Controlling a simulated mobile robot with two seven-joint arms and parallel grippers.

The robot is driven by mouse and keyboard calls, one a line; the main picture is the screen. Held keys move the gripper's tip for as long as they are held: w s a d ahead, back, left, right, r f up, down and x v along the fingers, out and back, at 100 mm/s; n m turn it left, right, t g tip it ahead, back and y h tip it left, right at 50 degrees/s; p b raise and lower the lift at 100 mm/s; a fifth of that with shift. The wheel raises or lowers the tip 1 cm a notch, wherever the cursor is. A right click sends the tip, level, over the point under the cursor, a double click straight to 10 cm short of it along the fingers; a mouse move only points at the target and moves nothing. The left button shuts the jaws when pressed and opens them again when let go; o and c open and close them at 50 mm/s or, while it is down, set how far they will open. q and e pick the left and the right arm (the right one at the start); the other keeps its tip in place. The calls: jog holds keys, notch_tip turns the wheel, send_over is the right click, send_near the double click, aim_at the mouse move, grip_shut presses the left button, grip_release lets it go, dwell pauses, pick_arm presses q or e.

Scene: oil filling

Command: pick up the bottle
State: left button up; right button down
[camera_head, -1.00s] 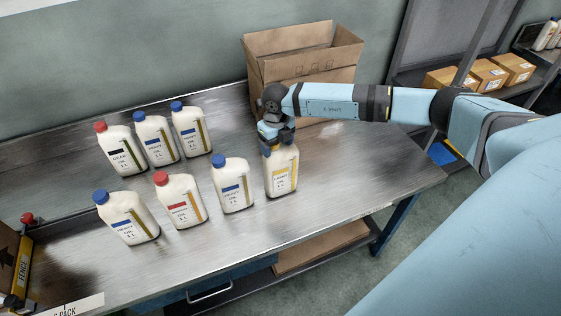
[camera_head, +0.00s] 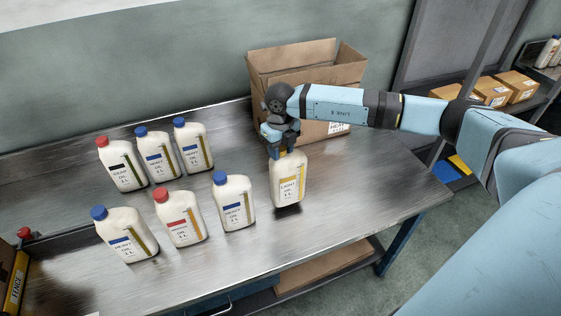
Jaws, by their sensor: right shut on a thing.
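A white bottle with a yellow label band reading LIGHT OIL (camera_head: 288,182) is at the right end of the front row. My right gripper (camera_head: 281,146) points down over its neck and is shut on it, hiding the cap. The bottle is upright and seems just above the table, with a dark shadow right under it. My left gripper is out of view.
Several other bottles with blue or red caps stand on the metal table (camera_head: 345,205), the nearest being a blue-capped one (camera_head: 233,203). An open cardboard box (camera_head: 342,68) stands behind my right gripper. The table is clear to the right.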

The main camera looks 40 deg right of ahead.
notch_tip(320, 180, up, 15)
jog(key=b, duration=0.2)
jog(key=shift+a, duration=0.2)
